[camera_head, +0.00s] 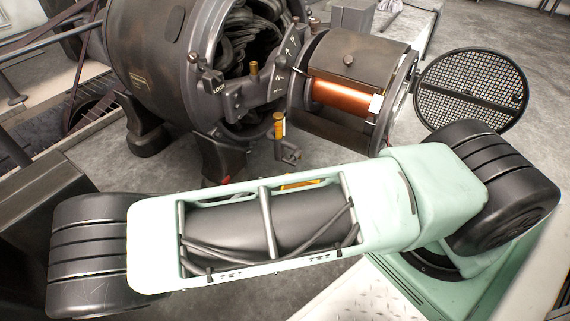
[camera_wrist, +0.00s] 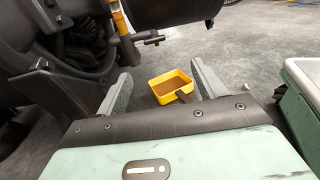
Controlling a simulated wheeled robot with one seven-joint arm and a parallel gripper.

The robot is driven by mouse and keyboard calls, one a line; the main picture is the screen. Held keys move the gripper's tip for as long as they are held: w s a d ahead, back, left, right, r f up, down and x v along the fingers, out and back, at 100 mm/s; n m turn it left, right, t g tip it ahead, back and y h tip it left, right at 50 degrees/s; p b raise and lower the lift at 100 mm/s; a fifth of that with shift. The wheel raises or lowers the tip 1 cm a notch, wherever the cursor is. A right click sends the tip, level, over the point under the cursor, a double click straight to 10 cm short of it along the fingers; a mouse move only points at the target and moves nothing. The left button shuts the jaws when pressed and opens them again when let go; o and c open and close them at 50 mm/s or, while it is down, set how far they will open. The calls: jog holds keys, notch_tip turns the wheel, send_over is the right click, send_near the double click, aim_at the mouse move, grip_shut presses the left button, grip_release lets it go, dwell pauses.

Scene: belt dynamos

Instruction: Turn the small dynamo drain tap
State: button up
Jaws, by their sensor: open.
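A small dark drain tap (camera_head: 288,153) hangs under the dynamo, below a short brass-and-glass tube (camera_head: 279,125). In the wrist view the tap (camera_wrist: 148,38) shows at the top, at the lower end of the tube, with a short side stub pointing right. The large dark dynamo body (camera_head: 155,55) stands behind it, open at the front with black windings inside. My gripper (camera_wrist: 160,72) is open and empty; its two grey fingers sit apart, lower in the wrist view than the tap and not touching it. My arm hides the gripper in the head view.
A yellow tray (camera_wrist: 165,80) with brown contents stands on the floor beyond my fingers. A smaller cylinder with a copper coil (camera_head: 340,92) juts out right of the dynamo. A round mesh cover (camera_head: 472,88) stands at right. A dark foot (camera_head: 222,158) is left of the tap.

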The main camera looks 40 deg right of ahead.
aim_at(288, 163)
jog(key=shift+t, duration=0.4)
jog(key=b+x, duration=0.2)
jog(key=x, duration=0.4)
jog(key=b+x, duration=0.3)
jog(key=x, duration=0.3)
jog(key=b+x, duration=0.2)
jog(key=x, duration=0.4)
jog(key=shift+w+a+f, duration=0.15)
jog(key=shift+w+f, duration=0.1)
jog(key=c, duration=1)
jog(key=shift+r+n, duration=0.1)
jog(key=shift+n, duration=0.2)
